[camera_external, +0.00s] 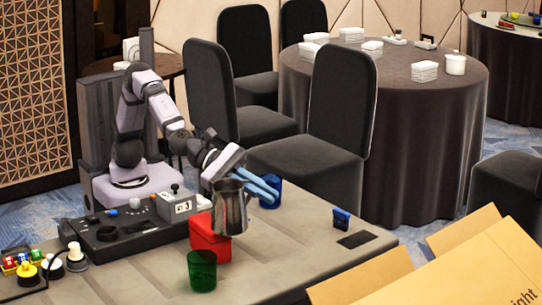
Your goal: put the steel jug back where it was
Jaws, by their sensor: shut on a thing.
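The steel jug (229,209) is upright over the grey table (290,255), in front of my arm's end. My gripper (262,188), with light blue fingers, is shut on the jug. The jug hides part of the gripper, so the exact grip on it is not clear. The jug overlaps the right side of a red box (205,240) in this view. I cannot tell whether its base clears the table.
A green cup (202,271) stands in front of the red box, and a blue cup (272,190) behind the fingers. A small blue item (341,219) and a dark pad (357,239) lie right. A control panel (125,230) is left; an open cardboard box (465,262) is front right.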

